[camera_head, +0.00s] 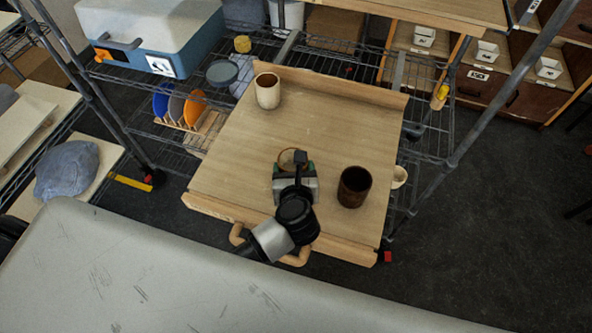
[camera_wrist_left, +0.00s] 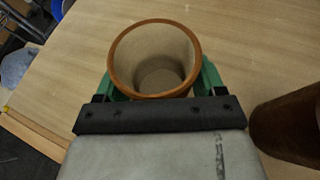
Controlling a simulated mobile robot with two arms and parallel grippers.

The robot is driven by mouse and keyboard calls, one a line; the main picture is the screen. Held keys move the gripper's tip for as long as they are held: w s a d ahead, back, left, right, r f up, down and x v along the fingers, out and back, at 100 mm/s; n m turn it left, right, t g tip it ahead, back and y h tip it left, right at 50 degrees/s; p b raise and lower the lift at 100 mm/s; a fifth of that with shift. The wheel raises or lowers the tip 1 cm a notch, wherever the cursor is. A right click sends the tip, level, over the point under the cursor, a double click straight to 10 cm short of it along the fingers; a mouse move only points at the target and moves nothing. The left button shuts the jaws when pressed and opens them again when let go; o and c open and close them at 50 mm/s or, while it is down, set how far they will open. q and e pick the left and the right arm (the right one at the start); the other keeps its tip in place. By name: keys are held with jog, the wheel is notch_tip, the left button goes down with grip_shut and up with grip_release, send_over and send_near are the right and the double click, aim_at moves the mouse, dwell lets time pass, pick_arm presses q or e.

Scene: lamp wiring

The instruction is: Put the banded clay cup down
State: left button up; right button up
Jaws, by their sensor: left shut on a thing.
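My left gripper (camera_head: 295,168) is shut on a cup with an orange-brown rim (camera_head: 291,158), taken as the banded clay cup. In the left wrist view the cup (camera_wrist_left: 155,75) is upright, open end up and empty, between the green fingers (camera_wrist_left: 157,85). Its outer wall is mostly hidden, so no bands show. It is over the front middle of the wooden tray board (camera_head: 330,120); I cannot tell whether its base touches the wood. My right gripper is not in view.
A dark brown cup (camera_head: 354,190) stands right of my gripper, close by. A cream cup (camera_head: 267,92) stands at the back left of the board. The board has raised front and back edges. Its middle and back right are clear. A wire rack (camera_head: 425,140) surrounds it.

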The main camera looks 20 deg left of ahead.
pick_arm(q)
jog(key=shift+s+a+f, duration=0.1)
jog(key=shift+s+a, duration=0.05)
jog(key=shift+a, duration=0.1)
jog(key=o, duration=0.8)
jog(key=shift+c, duration=0.2)
jog(key=o, duration=0.3)
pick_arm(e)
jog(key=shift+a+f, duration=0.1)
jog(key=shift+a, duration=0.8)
pick_arm(q)
jog(key=shift+s+d+r, duration=0.1)
jog(key=shift+s+r, duration=0.05)
jog(key=shift+r, duration=0.05)
jog(key=b+v, duration=0.3)
jog(key=v, duration=0.7)
jog(key=shift+s+d, duration=0.15)
jog(key=shift+s, duration=0.1)
jog(key=shift+s+d+r, duration=0.15)
jog(key=shift+s+r, duration=0.2)
jog(key=shift+s, duration=0.05)
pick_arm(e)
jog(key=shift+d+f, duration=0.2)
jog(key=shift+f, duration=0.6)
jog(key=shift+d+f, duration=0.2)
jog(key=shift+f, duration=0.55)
pick_arm(q)
jog(key=shift+s+f, duration=0.1)
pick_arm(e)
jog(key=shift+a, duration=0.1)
